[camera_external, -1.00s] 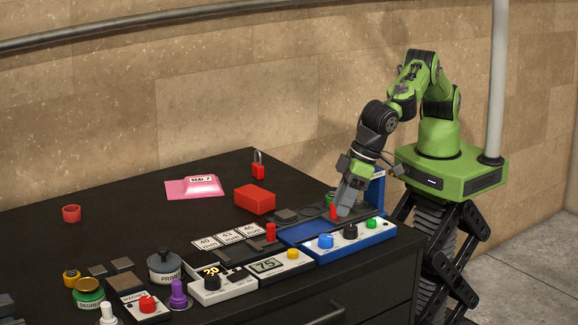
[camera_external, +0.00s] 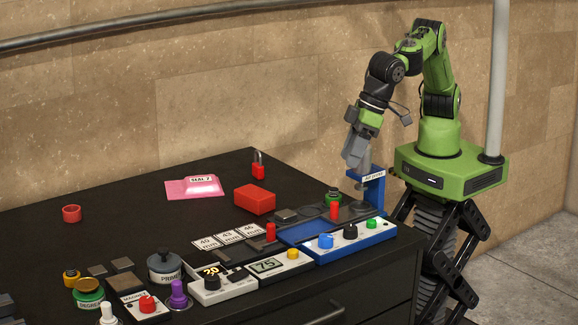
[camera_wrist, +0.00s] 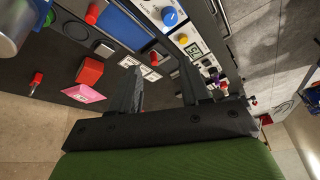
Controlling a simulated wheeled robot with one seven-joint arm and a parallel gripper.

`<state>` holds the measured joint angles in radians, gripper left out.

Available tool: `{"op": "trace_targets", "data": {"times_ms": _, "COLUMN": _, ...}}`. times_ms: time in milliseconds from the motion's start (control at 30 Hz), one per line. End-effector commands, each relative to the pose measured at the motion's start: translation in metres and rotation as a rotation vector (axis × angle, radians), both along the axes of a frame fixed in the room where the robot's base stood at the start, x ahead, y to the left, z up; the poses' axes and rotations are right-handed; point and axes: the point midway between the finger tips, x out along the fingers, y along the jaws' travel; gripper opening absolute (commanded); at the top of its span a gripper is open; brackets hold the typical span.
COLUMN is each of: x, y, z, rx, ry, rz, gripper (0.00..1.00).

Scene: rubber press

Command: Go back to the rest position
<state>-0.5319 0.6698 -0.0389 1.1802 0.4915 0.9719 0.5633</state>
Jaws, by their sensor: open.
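My gripper (camera_external: 354,158) is raised above the right end of the black table, near the blue press stand, apart from everything below it. It is open and empty; in the wrist view its two dark fingers (camera_wrist: 158,92) stand apart with nothing between them.
A blue control panel with blue, black and green knobs (camera_external: 350,231) lies at the table's right front. Several jars and panels fill the front left. The air around my arm is clear.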

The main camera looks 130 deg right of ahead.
Motion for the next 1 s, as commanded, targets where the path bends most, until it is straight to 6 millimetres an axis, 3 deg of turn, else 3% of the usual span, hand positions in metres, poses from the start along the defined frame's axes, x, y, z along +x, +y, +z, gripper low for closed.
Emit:
{"op": "trace_targets", "data": {"times_ms": 33, "x": -0.014, "y": -0.027, "z": 0.030, "rx": 0.007, "ry": -0.009, "rz": 0.019, "gripper": 0.47}}
{"op": "trace_targets", "data": {"times_ms": 100, "x": -0.041, "y": -0.060, "z": 0.059, "rx": 0.006, "ry": -0.009, "rz": 0.072, "gripper": 0.47}}
{"op": "trace_targets", "data": {"times_ms": 167, "x": -0.068, "y": -0.086, "z": 0.079, "rx": 0.005, "ry": -0.011, "rz": 0.119, "gripper": 0.47}}
{"op": "trace_targets", "data": {"times_ms": 300, "x": -0.145, "y": -0.135, "z": 0.107, "rx": -0.006, "ry": -0.028, "rz": 0.230, "gripper": 0.47}}
{"op": "trace_targets", "data": {"times_ms": 433, "x": -0.226, "y": -0.164, "z": 0.108, "rx": -0.027, "ry": -0.051, "rz": 0.331, "gripper": 0.47}}
{"op": "trace_targets", "data": {"times_ms": 500, "x": -0.267, "y": -0.173, "z": 0.099, "rx": -0.043, "ry": -0.062, "rz": 0.384, "gripper": 0.47}}
{"op": "trace_targets", "data": {"times_ms": 600, "x": -0.311, "y": -0.177, "z": 0.081, "rx": -0.065, "ry": -0.078, "rz": 0.446, "gripper": 0.47}}
{"op": "trace_targets", "data": {"times_ms": 733, "x": -0.339, "y": -0.176, "z": 0.064, "rx": -0.081, "ry": -0.086, "rz": 0.491, "gripper": 0.47}}
{"op": "trace_targets", "data": {"times_ms": 1000, "x": -0.343, "y": -0.175, "z": 0.061, "rx": -0.083, "ry": -0.085, "rz": 0.498, "gripper": 0.47}}
